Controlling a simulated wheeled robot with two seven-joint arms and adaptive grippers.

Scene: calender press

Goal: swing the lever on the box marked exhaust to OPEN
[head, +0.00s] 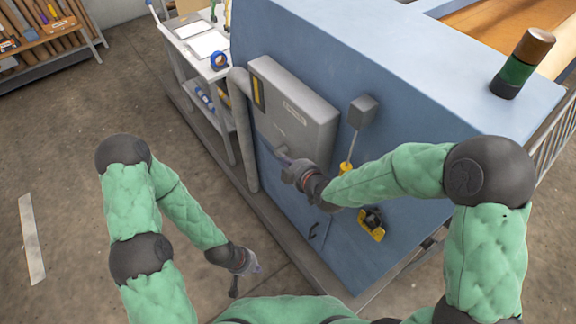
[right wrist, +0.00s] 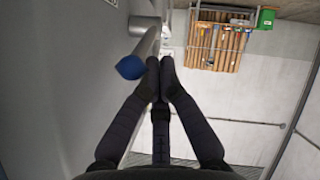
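A large grey box (head: 312,95) is fixed to the blue side of the press; the print on its small label is too small to read. My right gripper (head: 283,158) is at the box's lower front, with its fingers close together. In the right wrist view, a grey lever with a blue knob (right wrist: 130,67) is just left of my right fingertips (right wrist: 160,63). The knob is outside the fingers, and I cannot tell whether they touch it. The fingers hold nothing that I can see. My left gripper (head: 246,279) hangs low over the floor, empty, its fingers apart.
A smaller grey box (head: 363,111) with a yellow-gripped rod (head: 346,167) is right of the large box. A yellow-and-black device (head: 372,223) is lower down. A grey pipe (head: 243,135) runs left of the large box. A white cart (head: 200,60) stands behind. The floor at left is mostly clear.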

